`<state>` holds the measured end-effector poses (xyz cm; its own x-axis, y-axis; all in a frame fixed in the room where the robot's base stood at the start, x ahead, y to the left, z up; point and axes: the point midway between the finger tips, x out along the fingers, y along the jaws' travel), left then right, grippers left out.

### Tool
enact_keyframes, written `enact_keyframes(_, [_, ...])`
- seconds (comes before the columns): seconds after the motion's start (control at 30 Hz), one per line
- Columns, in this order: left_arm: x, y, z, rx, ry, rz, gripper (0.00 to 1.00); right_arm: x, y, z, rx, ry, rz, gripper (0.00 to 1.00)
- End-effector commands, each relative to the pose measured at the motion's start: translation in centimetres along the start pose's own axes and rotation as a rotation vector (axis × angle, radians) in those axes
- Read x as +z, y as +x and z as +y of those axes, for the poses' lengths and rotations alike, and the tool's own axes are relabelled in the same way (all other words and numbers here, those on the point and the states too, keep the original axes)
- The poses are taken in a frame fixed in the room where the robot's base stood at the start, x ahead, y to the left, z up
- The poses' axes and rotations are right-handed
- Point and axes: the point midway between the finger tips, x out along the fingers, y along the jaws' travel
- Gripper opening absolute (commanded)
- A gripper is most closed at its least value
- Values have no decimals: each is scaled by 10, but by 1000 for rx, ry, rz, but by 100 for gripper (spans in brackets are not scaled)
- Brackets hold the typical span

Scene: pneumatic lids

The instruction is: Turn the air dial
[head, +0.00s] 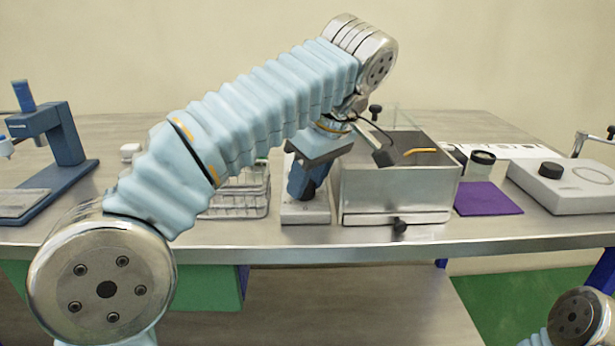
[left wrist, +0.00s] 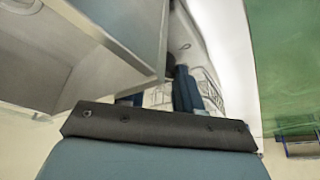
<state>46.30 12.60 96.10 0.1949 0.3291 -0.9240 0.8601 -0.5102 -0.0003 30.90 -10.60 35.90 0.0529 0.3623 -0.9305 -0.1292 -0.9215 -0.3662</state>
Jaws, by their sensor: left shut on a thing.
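My left gripper (head: 303,192) reaches down over a flat pale unit (head: 305,213) on the bench, between the wire rack and the metal box. Its blue fingers are closed at the unit's top, on the air dial, which they mostly hide in the head view. In the left wrist view the fingers (left wrist: 184,88) are close together, with a small dark part, likely the dial (left wrist: 170,64), at their tips. How far the dial is turned cannot be told. My right gripper is not in view; only part of that arm shows at the lower right.
The open metal box (head: 395,192), with a black front knob, stands close right of the gripper. The wire rack (head: 238,195) is close left.

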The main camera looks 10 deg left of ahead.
Motion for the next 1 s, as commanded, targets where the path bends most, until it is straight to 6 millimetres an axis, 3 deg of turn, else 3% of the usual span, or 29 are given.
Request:
enact_keyframes(0.37, [-1, 0, 0, 1, -5, 2, 4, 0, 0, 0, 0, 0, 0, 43])
enact_keyframes(0.4, [-1, 0, 0, 1, -5, 2, 39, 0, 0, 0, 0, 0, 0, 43])
enact_keyframes(0.53, [0, 0, 0, 1, -4, 1, 59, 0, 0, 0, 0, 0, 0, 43])
enact_keyframes(1.0, [-3, -4, -4, 3, -1, 0, 60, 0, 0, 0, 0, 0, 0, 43])
